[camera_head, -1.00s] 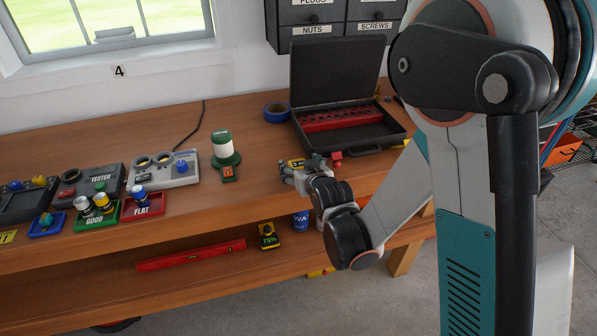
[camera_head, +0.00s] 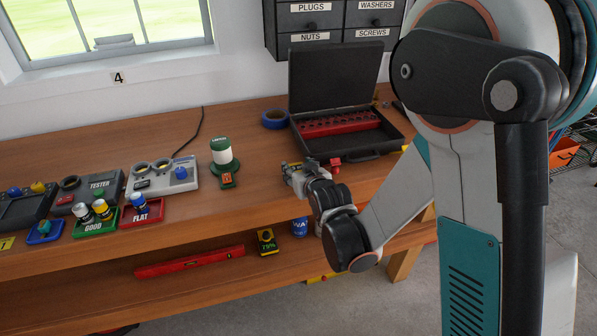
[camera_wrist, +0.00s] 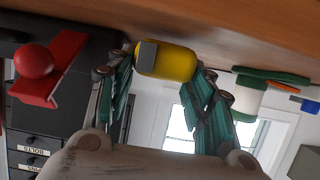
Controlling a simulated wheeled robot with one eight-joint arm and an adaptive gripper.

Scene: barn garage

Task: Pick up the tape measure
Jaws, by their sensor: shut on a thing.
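The tape measure (camera_wrist: 168,60) is a yellow rounded body with a grey patch, seen in the wrist view between my two teal-padded fingers. My gripper (camera_wrist: 163,74) is shut on it, with one finger at each side. In the head view my gripper (camera_head: 296,173) is over the front part of the wooden workbench, in front of the open black case. There my gripper hides most of the tape measure. The wooden surface lies close beside it in the wrist view; I cannot tell whether the tape measure touches it.
A red piece with a ball (camera_wrist: 36,62) is close by; in the head view this red thing (camera_head: 336,163) is just right of my gripper. The black case (camera_head: 362,145) stands behind. A green-and-white lamp-like object (camera_head: 223,157) and a blue tape roll (camera_head: 275,119) are nearby.

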